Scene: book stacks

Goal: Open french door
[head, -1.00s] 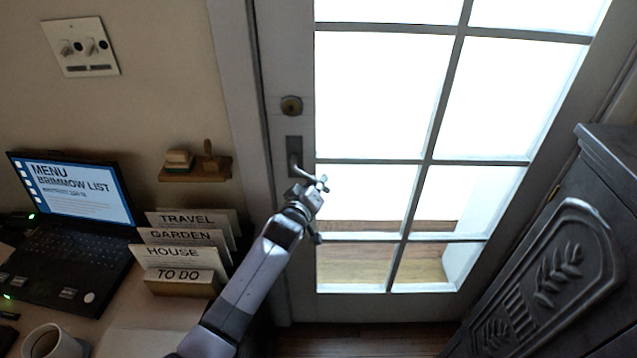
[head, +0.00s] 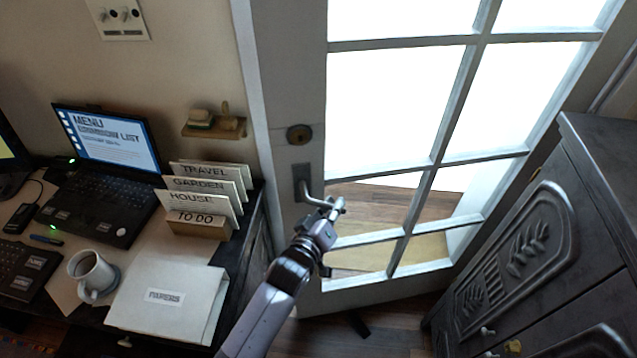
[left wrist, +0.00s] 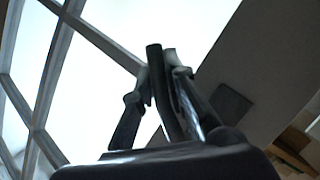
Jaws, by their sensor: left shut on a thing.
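The french door (head: 300,95) has a grey frame and bright glass panes. It stands at an angle, its lower edge slanting across the wooden floor, and looks slightly ajar. Its lever handle (head: 305,189) sits on a dark plate below a round lock (head: 299,134). My left gripper (head: 334,208) reaches up from below and is shut on the lever handle. In the left wrist view, the fingers (left wrist: 162,90) close around the dark handle bar (left wrist: 157,75), partly hiding it. The door also shows there, with glass at left. My right gripper is out of view.
A desk at left holds a laptop (head: 105,185), a mug (head: 92,272), papers (head: 168,300) and a card holder (head: 200,222). A small shelf (head: 213,128) is on the wall. A dark carved cabinet (head: 590,200) stands close at right. Some floor is free between desk and cabinet.

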